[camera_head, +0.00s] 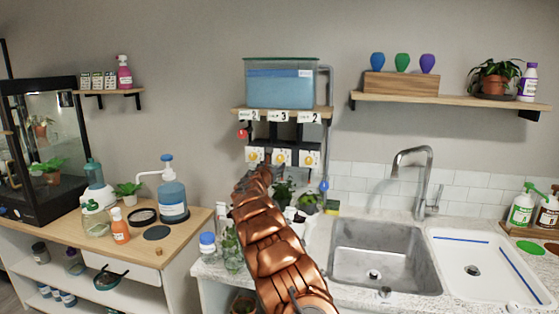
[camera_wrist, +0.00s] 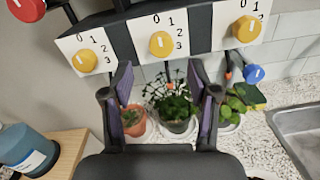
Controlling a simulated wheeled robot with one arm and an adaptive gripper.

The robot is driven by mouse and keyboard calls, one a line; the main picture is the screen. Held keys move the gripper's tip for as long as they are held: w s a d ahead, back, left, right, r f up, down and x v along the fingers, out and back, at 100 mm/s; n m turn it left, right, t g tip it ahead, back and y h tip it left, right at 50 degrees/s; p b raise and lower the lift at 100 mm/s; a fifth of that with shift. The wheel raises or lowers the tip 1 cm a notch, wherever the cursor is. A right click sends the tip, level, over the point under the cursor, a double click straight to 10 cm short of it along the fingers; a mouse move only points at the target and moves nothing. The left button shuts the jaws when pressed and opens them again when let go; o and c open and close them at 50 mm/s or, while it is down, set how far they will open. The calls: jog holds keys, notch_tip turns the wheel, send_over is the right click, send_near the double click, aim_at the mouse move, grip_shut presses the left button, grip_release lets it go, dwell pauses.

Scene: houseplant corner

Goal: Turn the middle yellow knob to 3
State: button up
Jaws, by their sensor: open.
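The middle yellow knob (camera_wrist: 163,43) is round, on a white plate with a dial marked 0, 1, 2 and 3. A small pale mark shows on its face, but its exact setting is too small to tell. The knob also shows in the head view (camera_head: 281,157), below a card reading 3. My gripper (camera_wrist: 163,80) is open and empty, its two fingers spread below the middle plate, apart from the knob. In the head view my copper arm reaches up toward the panel and the gripper is hard to make out.
A left yellow knob (camera_wrist: 84,61) and a right yellow knob (camera_wrist: 247,29) flank the middle one. A red knob (camera_wrist: 26,8) is at upper left and a blue knob (camera_wrist: 254,73) at lower right. Potted plants (camera_wrist: 175,110) stand below the panel. A blue tank (camera_head: 280,85) sits above.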

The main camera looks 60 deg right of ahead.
aim_at(279, 159)
jog(key=shift+p+x, duration=0.6)
jog(key=shift+x, duration=0.45)
jog(key=shift+w+d+r+p, duration=0.15)
jog(key=shift+d+p, duration=0.25)
jog(key=shift+d, duration=0.05)
jog(key=shift+w+d+p, duration=0.15)
jog(key=shift+d+p, duration=0.15)
jog(key=shift+d, duration=0.15)
jog(key=shift+p+x, duration=1.25)
jog(key=shift+p, duration=0.15)
jog(key=shift+d+p, duration=0.4)
grip_shut()
